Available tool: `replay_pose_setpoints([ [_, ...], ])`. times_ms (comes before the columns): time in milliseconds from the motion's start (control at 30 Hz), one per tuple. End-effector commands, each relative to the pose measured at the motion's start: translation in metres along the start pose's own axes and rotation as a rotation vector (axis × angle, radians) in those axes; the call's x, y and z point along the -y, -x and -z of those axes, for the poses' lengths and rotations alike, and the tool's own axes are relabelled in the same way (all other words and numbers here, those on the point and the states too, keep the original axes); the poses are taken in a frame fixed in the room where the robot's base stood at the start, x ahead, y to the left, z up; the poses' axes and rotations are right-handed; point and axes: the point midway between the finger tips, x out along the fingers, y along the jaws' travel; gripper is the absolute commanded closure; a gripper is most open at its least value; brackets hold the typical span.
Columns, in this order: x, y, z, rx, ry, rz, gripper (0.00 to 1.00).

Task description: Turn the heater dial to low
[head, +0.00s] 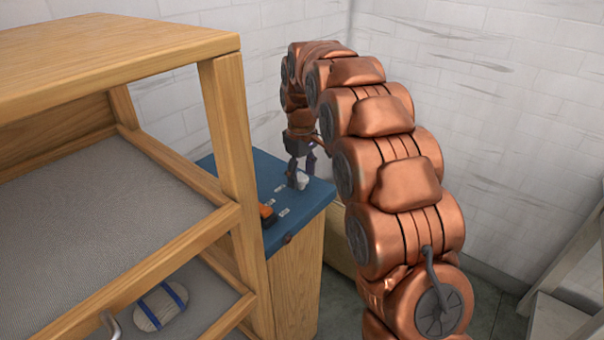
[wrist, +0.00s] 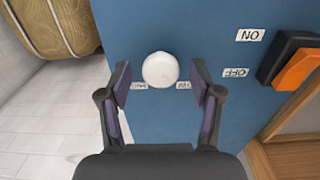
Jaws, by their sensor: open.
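The heater dial is a round white knob (wrist: 160,69) on a blue panel (wrist: 217,60). Small white labels sit just below the knob in the wrist view, upside down and partly covered by my fingers, so I cannot read them fully. The knob also shows in the head view (head: 301,181), on the blue panel top (head: 322,193). My gripper (wrist: 161,85) is open, with one finger on each side of the knob's near edge; clear blue shows between fingers and knob. In the head view my gripper (head: 300,168) is over the knob.
An orange and black switch (wrist: 296,66) with ON and OFF labels is right of the dial. It also shows in the head view (head: 267,215). A wooden rack (head: 228,130) stands close to the panel, with a strapped pale skein (head: 160,306) on its lower shelf.

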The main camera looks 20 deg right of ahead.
Motion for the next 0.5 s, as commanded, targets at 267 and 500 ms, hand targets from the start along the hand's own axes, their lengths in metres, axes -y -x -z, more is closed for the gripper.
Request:
replay_pose_setpoints([
  [267, 0.000, 0.005, 0.000, 0.000, 0.000, 0.000, 0.36],
  [500, -0.001, 0.035, 0.001, -0.003, 0.000, -0.002, 0.36],
])
